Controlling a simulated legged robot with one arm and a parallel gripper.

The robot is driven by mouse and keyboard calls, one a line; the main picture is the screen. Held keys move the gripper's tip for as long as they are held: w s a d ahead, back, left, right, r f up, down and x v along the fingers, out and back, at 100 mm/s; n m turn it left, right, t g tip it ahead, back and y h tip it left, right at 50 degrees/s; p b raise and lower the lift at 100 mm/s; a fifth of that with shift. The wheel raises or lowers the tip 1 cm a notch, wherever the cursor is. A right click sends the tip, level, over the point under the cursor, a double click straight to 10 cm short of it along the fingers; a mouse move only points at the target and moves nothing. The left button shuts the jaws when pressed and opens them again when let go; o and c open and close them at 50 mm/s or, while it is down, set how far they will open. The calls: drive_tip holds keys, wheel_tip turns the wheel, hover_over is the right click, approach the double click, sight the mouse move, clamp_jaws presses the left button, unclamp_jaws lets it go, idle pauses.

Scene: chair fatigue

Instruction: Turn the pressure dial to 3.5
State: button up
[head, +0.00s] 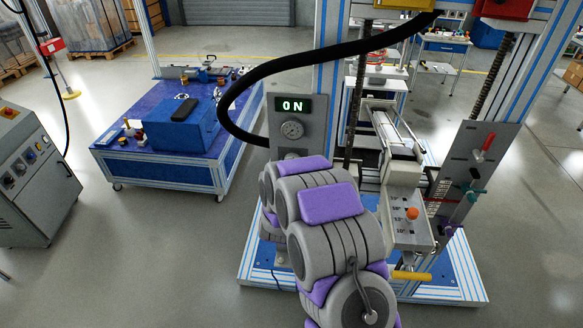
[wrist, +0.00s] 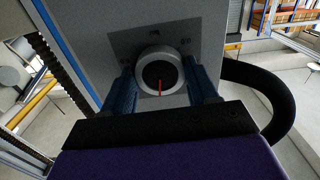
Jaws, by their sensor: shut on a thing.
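The dial (wrist: 158,60) is a round knob with a light grey rim, a dark face and a red pointer line. It sits on a dark plate on a grey panel in the wrist view. The red line points toward the bottom of that picture. My gripper (wrist: 163,82) has one dark blue finger on each side of the knob and is shut on it. Marks around the knob are too small to read. In the head view, the grey control panel (head: 281,114) shows a lit "ON" display (head: 293,105) above a round gauge (head: 291,129). My arm hides the gripper there.
A thick black hose (head: 300,62) arches over the panel, and shows right of the knob in the wrist view (wrist: 265,95). A blue cart (head: 160,165) stands left; open floor lies between.

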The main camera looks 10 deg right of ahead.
drive_tip(key=shift+f, duration=0.15)
drive_tip(key=o, duration=0.8)
drive_tip(key=shift+w, duration=0.1)
drive_tip(key=shift+o, duration=1.3)
drive_tip(key=shift+a, duration=0.1)
drive_tip(key=p+v, duration=1.1)
drive_tip(key=v, duration=0.6)
drive_tip(key=shift+s, duration=0.2)
drive_tip(key=shift+a, duration=0.1)
